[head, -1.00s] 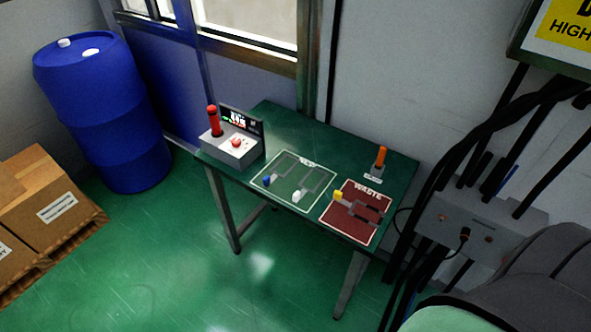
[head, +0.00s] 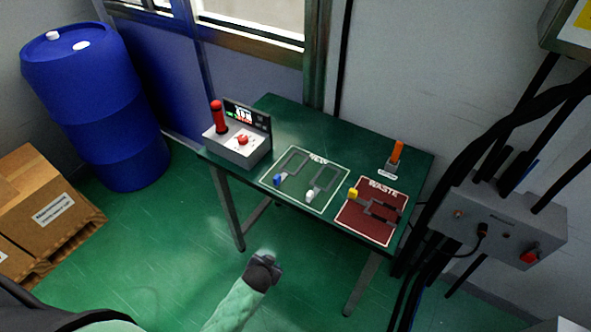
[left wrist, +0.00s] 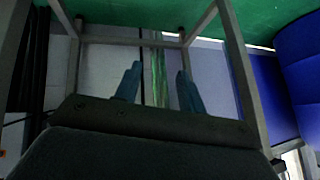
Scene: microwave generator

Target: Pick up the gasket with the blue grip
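The gasket with the blue grip (head: 279,180) lies flat on the left part of the green white-edged mat (head: 322,208) on the table. Its grey frame extends back from the grip. A gasket with a white grip (head: 310,196) lies to its right on the same mat. My left gripper (head: 264,266) is low in front of the table, apart from the gaskets. In the left wrist view its two fingers (left wrist: 158,88) are spread with nothing between them, facing the table legs. My right gripper is not in view.
The green table (head: 300,120) also holds a grey control box (head: 238,150) with a red lever, a red WASTE mat (head: 372,232) with a yellow-grip gasket (head: 353,194), and an orange-handled item (head: 396,153). A blue barrel (head: 90,110) and boxes (head: 40,205) stand left. Cables and a wall box (head: 505,225) are right.

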